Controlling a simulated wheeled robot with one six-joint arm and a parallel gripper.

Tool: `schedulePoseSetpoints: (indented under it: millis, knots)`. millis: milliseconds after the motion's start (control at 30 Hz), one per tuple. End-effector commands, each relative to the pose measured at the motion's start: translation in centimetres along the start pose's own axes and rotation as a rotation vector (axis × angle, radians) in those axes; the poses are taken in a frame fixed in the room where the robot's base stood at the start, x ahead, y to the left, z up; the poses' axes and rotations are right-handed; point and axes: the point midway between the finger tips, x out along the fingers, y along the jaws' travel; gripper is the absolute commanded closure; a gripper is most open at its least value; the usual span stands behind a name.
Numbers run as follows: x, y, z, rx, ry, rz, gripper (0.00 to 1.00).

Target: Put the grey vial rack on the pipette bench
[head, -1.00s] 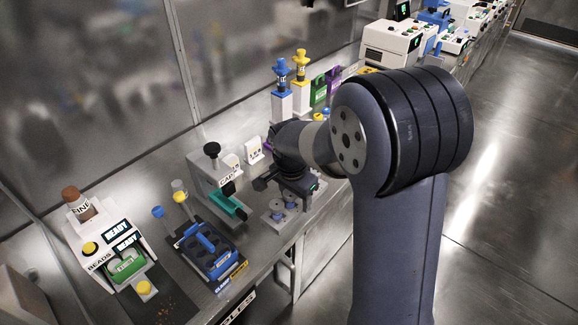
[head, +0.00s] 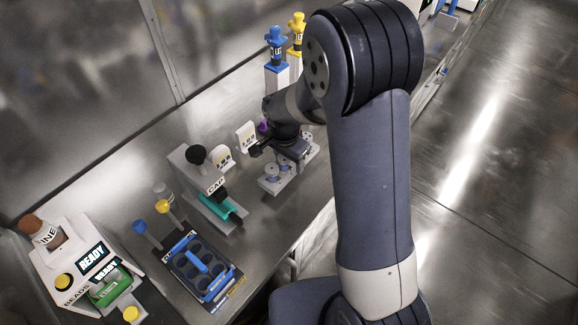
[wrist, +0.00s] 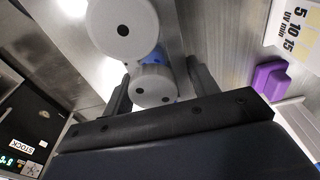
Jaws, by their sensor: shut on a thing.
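The grey vial rack (head: 270,184) is a small pale grey block with round grey pieces on top. In the head view it is right of the cap press, under my gripper (head: 286,158). My gripper is shut on it. The wrist view shows two round grey pieces with black dots (wrist: 153,86) around and between the fingers of my gripper (wrist: 160,88). Whether the rack's base touches the bench (head: 262,222) is unclear. No label shows which part is the pipette bench; a blue pipette stand (head: 276,75) and a yellow one (head: 296,45) stand behind the gripper.
The cap press (head: 196,165) with a teal part stands left of the rack. Further left are a blue rack (head: 200,268) and the beads machine (head: 75,265). Small white signs (head: 245,136) stand close behind my gripper. A purple piece (wrist: 270,84) shows in the wrist view. Bare bench lies in front.

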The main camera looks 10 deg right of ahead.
Motion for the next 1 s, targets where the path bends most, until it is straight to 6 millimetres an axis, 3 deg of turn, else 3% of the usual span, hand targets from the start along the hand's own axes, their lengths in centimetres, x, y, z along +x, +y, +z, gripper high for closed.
schedulePoseSetpoints:
  millis: [300, 767, 800, 1000]
  knots:
    - [3.4, 0.0, 0.4, 0.001, -0.001, 0.000, 0.76]
    - [4.3, -0.1, 0.5, 0.000, 0.001, -0.003, 0.76]
    - [4.2, 0.0, 0.5, 0.000, 0.000, -0.002, 0.41]
    - [4.1, 0.0, 0.5, 0.000, 0.000, -0.002, 0.24]
